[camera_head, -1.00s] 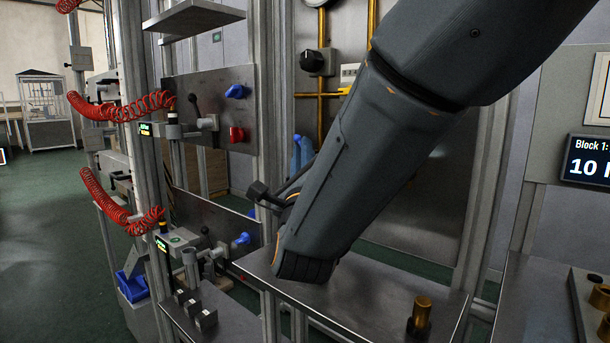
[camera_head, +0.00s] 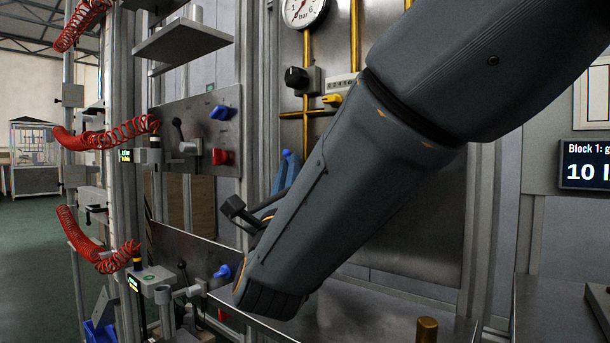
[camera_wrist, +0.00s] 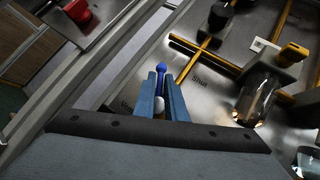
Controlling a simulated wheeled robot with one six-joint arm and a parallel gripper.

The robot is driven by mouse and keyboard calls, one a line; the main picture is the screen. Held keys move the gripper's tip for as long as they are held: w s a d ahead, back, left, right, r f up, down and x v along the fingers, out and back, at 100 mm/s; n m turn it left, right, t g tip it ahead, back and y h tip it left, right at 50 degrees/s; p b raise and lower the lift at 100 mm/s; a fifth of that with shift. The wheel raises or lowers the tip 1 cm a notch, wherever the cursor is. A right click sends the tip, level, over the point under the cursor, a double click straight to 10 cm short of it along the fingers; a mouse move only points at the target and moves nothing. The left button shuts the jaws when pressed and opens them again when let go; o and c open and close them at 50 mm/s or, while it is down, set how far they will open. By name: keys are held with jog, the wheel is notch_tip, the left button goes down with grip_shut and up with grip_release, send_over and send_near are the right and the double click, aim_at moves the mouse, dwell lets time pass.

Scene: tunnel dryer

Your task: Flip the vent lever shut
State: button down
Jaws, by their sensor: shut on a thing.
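In the wrist view, the vent lever's blue knob (camera_wrist: 161,68) shows at the tips of my gripper (camera_wrist: 160,80). My two blue fingers are close together around the lever, shut on it. A pale round end shows lower between the fingers. The panel (camera_wrist: 211,99) behind carries the word "Shut" to the right of the fingers and a partly hidden label to the left. In the head view, my blue fingers (camera_head: 288,166) show just past my forearm, pointing up in front of the panel.
Yellow pipes (camera_head: 307,120), a pressure gauge (camera_head: 303,9), a black knob (camera_head: 296,77) and a yellow handle (camera_head: 332,100) are above and right of my fingers. A clear glass part (camera_wrist: 258,98) is at right in the wrist view. A metal post (camera_head: 257,90) stands left.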

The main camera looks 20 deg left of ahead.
jog(key=shift+r, duration=0.35)
jog(key=c, duration=1.9)
grip_release()
jog(key=shift+s, duration=0.1)
jog(key=shift+f, duration=0.15)
jog(key=s+d+f, duration=0.1)
jog(key=s, duration=0.7)
jog(key=s+d+f, duration=0.1)
jog(key=s+d, duration=0.1)
jog(key=s, duration=0.5)
jog(key=shift+s+d+f, duration=0.3)
jog(key=shift+s+f, duration=0.05)
jog(key=shift+f, duration=0.05)
